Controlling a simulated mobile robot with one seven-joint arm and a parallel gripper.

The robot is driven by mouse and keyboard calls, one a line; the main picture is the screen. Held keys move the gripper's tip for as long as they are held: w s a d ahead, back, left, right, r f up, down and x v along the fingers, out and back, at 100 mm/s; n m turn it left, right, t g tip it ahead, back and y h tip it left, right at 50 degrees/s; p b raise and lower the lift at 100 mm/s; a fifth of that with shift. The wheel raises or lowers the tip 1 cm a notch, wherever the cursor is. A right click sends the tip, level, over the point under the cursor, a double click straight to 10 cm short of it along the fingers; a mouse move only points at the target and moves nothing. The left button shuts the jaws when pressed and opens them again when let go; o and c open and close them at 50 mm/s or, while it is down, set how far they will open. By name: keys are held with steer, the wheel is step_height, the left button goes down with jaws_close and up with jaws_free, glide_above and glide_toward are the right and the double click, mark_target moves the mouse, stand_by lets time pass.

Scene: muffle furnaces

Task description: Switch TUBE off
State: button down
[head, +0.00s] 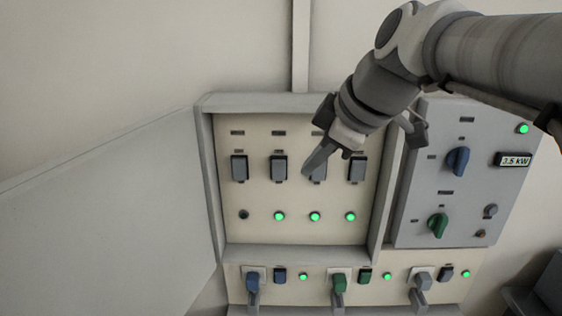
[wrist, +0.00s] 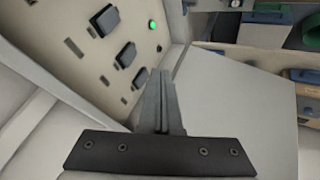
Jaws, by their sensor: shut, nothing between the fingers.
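A cream panel (head: 300,233) holds a row of dark rocker switches: far left (head: 239,168), second (head: 279,168), third (head: 319,172) and far right (head: 357,168). The small labels above them are too blurred to read, so I cannot tell which is TUBE. Below the row, the leftmost lamp (head: 244,214) is dark; the other lamps (head: 315,216) glow green. My gripper (head: 308,171) is shut and empty, its tips over the left part of the third switch, partly hiding it. I cannot tell whether they touch. The wrist view shows the shut fingers (wrist: 161,75) and a dark switch (wrist: 125,55).
A grey box (head: 410,230) with a blue knob (head: 458,161), a green knob (head: 437,226) and a "3.5 KW" plate (head: 513,160) is on the right. A lower strip (head: 320,285) has lever handles and green lamps. The panel's raised frame (head: 213,180) borders the switches.

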mark_target(285, 170)
steer(key=shift+w+a+r+n, duration=0.15)
steer(key=shift+w+r+n, duration=0.1)
steer(key=shift+w+n, duration=0.25)
steer(key=shift+w+a+r+n, duration=0.2)
steer(key=shift+w+n, duration=0.1)
steer(key=shift+w, duration=0.35)
steer(key=x, duration=0.3)
steer(key=w+p+x, duration=0.1)
steer(key=x, duration=0.3)
steer(key=r+x, duration=0.1)
steer(key=x, duration=0.2)
steer(key=shift+w+a+f, duration=0.1)
steer(key=shift+w+f, duration=0.15)
steer(key=shift+w, duration=0.3)
steer(key=shift+w+p, duration=0.45)
steer(key=shift+w, duration=0.5)
